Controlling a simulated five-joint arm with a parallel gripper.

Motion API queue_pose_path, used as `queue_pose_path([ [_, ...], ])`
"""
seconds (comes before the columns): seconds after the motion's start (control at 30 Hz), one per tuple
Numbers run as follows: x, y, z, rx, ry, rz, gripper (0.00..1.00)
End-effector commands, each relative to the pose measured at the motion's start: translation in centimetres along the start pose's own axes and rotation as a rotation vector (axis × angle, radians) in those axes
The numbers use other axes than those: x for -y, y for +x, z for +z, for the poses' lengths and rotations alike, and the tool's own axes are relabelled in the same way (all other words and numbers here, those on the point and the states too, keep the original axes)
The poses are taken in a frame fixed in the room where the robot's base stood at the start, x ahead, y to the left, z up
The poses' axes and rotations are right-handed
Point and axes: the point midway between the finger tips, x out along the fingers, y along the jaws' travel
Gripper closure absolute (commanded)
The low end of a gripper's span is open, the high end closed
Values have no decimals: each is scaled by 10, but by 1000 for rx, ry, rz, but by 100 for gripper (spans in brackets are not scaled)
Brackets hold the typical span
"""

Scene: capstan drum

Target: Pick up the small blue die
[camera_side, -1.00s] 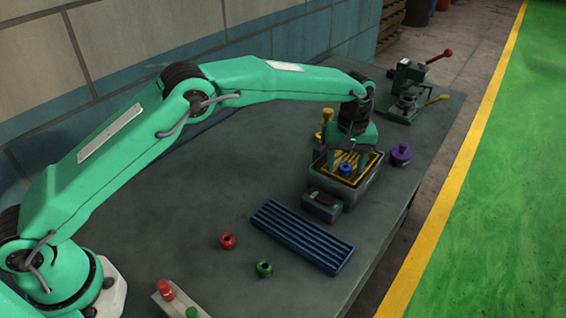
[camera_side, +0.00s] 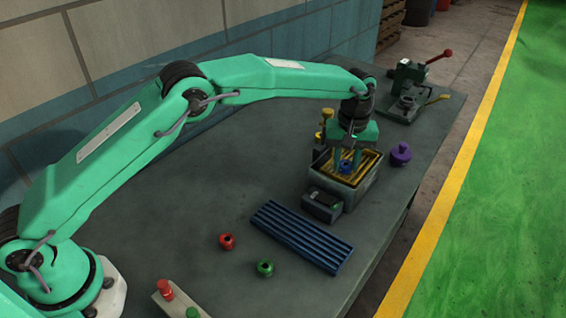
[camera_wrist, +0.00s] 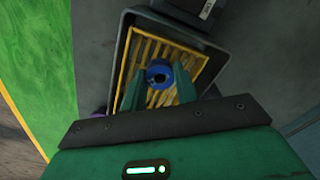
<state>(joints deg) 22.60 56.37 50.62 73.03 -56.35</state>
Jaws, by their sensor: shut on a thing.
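The small blue die (camera_side: 345,167), a round piece with a dark hole in its top, is at the grey bin (camera_side: 364,194) with the yellow slatted insert. It shows clearly in the wrist view (camera_wrist: 160,74), between the two green fingers. My gripper (camera_side: 345,160) points down over the bin and is shut on the die. In the wrist view, my gripper (camera_wrist: 160,88) has one finger on each side of it. I cannot tell whether the die touches the yellow slats.
A small grey box (camera_side: 322,205) stands against the bin's near side. A blue ribbed tray (camera_side: 302,237), a red piece (camera_side: 227,241) and a green piece (camera_side: 265,267) lie nearer. The middle of the bench is clear.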

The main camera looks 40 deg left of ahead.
Motion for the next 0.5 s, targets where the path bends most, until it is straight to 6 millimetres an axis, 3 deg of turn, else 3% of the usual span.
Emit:
queue_pose_path([
  [0.33,-1,-36,0,-2,0,4,100],
  [0.5,-2,-46,19,-1,3,2,100],
])
